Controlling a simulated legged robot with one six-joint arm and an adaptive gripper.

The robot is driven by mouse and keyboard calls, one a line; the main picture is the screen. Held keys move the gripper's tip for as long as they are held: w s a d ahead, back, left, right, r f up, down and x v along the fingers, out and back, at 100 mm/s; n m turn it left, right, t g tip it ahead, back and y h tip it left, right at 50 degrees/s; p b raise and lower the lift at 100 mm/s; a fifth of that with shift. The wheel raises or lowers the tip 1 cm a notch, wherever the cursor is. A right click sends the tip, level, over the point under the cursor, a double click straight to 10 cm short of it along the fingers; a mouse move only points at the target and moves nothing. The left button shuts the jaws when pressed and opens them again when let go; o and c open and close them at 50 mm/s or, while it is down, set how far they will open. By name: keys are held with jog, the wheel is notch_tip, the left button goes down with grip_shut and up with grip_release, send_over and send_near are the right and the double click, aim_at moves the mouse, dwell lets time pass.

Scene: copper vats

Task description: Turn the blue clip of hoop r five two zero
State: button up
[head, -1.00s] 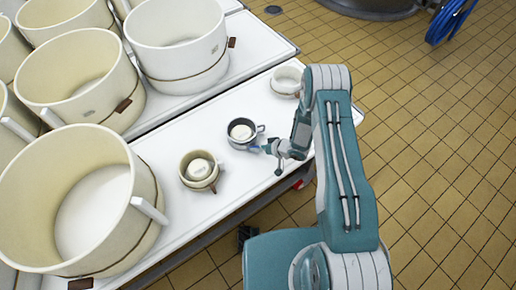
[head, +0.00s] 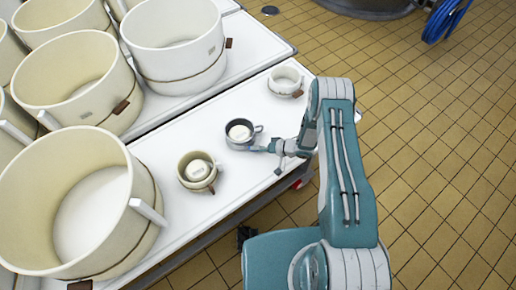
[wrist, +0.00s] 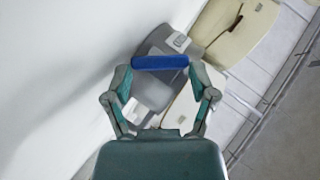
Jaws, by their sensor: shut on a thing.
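A small dark grey hoop (head: 229,138) with a white disc inside stands on the white table. My gripper (head: 268,148) is at its right side, low over the table. In the wrist view, the blue clip (wrist: 160,62) is a short bar lying across between my gripper's (wrist: 160,72) two fingertips, which are shut on it. The grey hoop (wrist: 158,42) is right behind the clip, with a small pale label (wrist: 180,41) too small to read.
A small cream hoop (head: 187,175) stands to the left and a small white one (head: 278,85) to the right on the white table (head: 190,225). Large cream hoops (head: 140,225) crowd the left and back. The tiled floor (head: 440,150) at right is open.

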jog(key=shift+f, duration=0.1)
jog(key=o, duration=1)
jog(key=shift+o, duration=0.2)
jog(key=v, duration=1.2)
jog(key=shift+c, duration=0.3)
